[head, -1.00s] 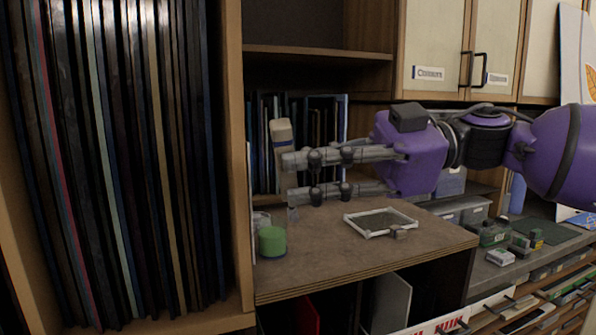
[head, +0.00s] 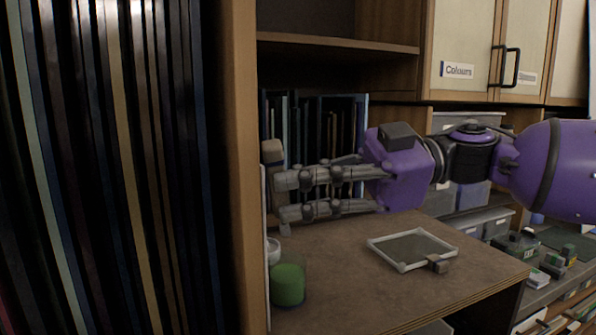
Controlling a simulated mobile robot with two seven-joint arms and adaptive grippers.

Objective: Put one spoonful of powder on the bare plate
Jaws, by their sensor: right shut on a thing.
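My right gripper (head: 281,197) reaches in from the right, above the back left of the table. It is shut on an upright tool with a pale beige handle (head: 272,151), whose grey lower end (head: 286,229) shows below the fingers. The fingers hide its middle, and I cannot tell whether it carries powder. Below it stand a green jar (head: 288,284) and, behind that, a small white-rimmed jar (head: 273,251), partly cut off by the panel. A pale-framed plate (head: 412,249) lies flat to the right and looks bare. My left gripper is not in view.
A small brown block (head: 438,265) sits at the plate's front corner. A tall wooden panel (head: 235,180) with a rack of sheets closes off the left. The tabletop (head: 350,290) is clear before the plate. Small boxes (head: 545,265) stand at the far right.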

